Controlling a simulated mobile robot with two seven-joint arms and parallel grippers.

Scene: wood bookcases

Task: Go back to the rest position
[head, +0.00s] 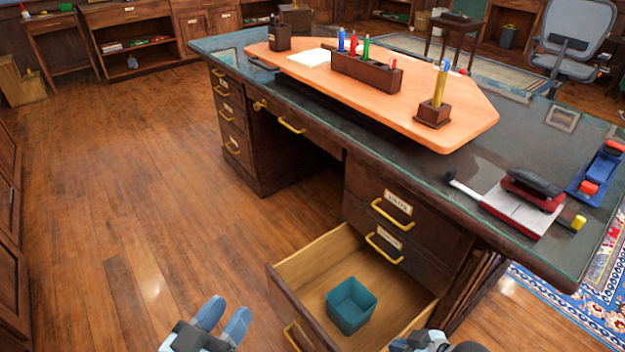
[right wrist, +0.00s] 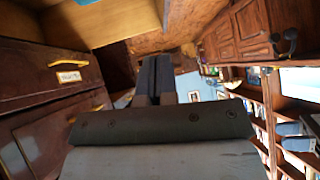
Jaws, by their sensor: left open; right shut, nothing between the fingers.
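My left gripper (head: 222,318) is at the bottom of the head view, left of the open drawer, with its two blue-grey fingers apart and nothing between them. My right gripper (head: 428,342) is at the bottom edge of the head view, in front of the drawer's right side and mostly cut off. In the right wrist view its dark fingers (right wrist: 154,78) are together with nothing held. The open drawer (head: 300,270) of the dark wood desk (head: 255,160) has a teal square cup (head: 350,305) standing inside it.
The desk top carries an orange board (head: 440,138) with pen holders, and a red stapler (head: 533,188) on a white pad. A blue tool (head: 600,172) lies at the right edge. A grey chair (head: 575,40) is behind. Wooden floor (head: 120,200) is clear on the left.

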